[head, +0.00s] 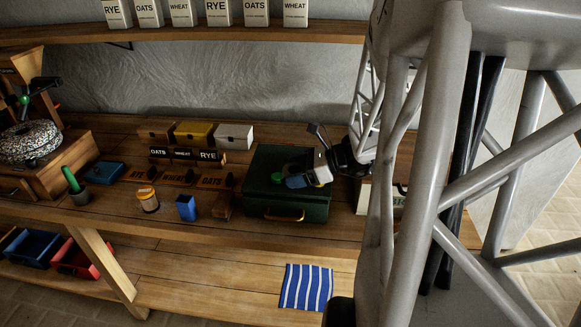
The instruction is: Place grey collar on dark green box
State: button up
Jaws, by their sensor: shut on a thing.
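The dark green box (263,202) stands on the workbench right of centre, lid shut, with a yellow handle on its front. My gripper (302,180) reaches in from the right over the right part of its lid. It is shut on a small greyish piece (296,182), which looks like the grey collar. The collar's outline is partly hidden by the fingers. I cannot tell whether it touches the lid.
A millstone (30,142) stands at far left. A striped cloth (306,287) lies on the lower shelf. My arm covers the right side.

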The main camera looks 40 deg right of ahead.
jog(key=shift+s+d, duration=0.1)
jog(key=shift+s, duration=0.85)
send_over(291, 155)
jog(key=s+a, duration=0.2)
jog(key=s, duration=0.1)
jog(key=shift+s+a+f, duration=0.1)
jog(key=shift+a+f, duration=0.1)
jog(key=shift+f, duration=0.6)
jog(key=shift+f, duration=1.75)
jog(key=shift+f, duration=0.15)
jog(key=o, duration=1)
